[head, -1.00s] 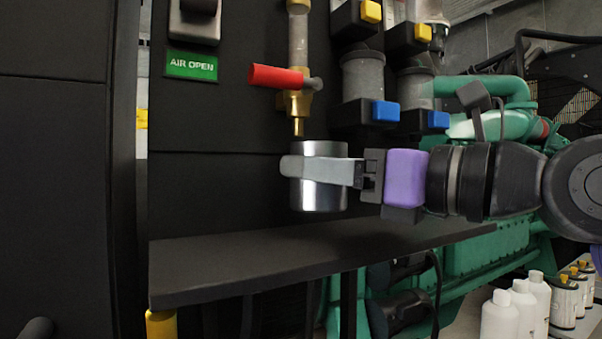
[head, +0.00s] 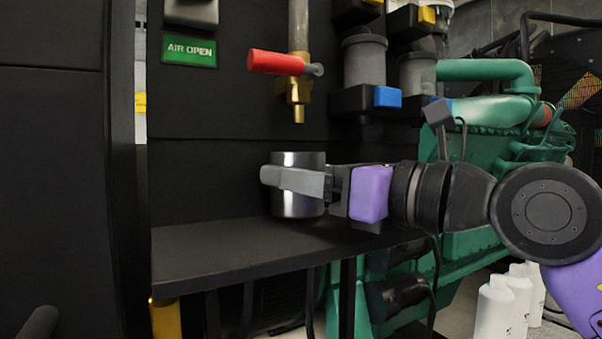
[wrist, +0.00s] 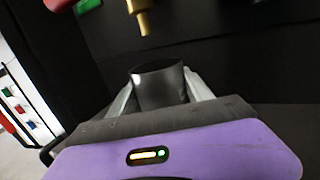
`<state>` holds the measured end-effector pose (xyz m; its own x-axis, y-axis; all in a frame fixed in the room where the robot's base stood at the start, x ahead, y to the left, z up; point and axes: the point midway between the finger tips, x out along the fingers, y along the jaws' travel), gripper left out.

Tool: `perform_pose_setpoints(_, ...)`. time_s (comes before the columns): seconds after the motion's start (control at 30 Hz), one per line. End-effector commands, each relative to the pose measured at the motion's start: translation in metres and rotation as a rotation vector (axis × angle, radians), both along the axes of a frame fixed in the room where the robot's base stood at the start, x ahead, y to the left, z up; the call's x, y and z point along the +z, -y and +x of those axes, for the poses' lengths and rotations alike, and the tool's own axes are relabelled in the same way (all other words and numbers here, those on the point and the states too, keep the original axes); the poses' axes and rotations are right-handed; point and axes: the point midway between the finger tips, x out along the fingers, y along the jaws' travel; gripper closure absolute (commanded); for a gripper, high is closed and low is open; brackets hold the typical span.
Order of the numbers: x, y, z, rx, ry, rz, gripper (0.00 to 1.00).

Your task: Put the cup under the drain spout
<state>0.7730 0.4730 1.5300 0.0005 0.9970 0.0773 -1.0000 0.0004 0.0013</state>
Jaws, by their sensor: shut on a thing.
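The silver metal cup (head: 298,205) is upright between the fingers of my gripper (head: 292,182), which is shut on it. The cup's base is at or just above the black shelf (head: 230,262); I cannot tell if it touches. The brass drain spout (head: 298,112), with a red-handled valve (head: 276,63), hangs above the cup with a clear gap. In the wrist view the cup (wrist: 160,87) sits between both fingers, its open rim up, and the spout (wrist: 142,20) shows above and slightly left of it.
A black panel stands behind the shelf, with a green AIR OPEN sign (head: 189,51). Filter housings (head: 364,62) with blue and yellow tabs are right of the spout. A green engine (head: 490,150) and white bottles (head: 503,300) are further right. The shelf's left part is clear.

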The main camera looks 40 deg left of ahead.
Motion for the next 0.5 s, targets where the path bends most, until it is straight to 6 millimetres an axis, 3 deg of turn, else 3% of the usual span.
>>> perform_pose_setpoints(0.13, -0.0007, 0.0002, -0.0001, 0.0, 0.001, 0.001, 0.93)
perform_pose_setpoints(0.17, -0.0011, 0.0001, 0.0, 0.0, 0.0, 0.0, 0.36)
perform_pose_setpoints(0.23, -0.0011, 0.0001, 0.0, 0.0, 0.0, 0.0, 0.22)
perform_pose_setpoints(0.5, -0.0011, 0.0001, 0.0, 0.0, 0.0, 0.0, 0.2)
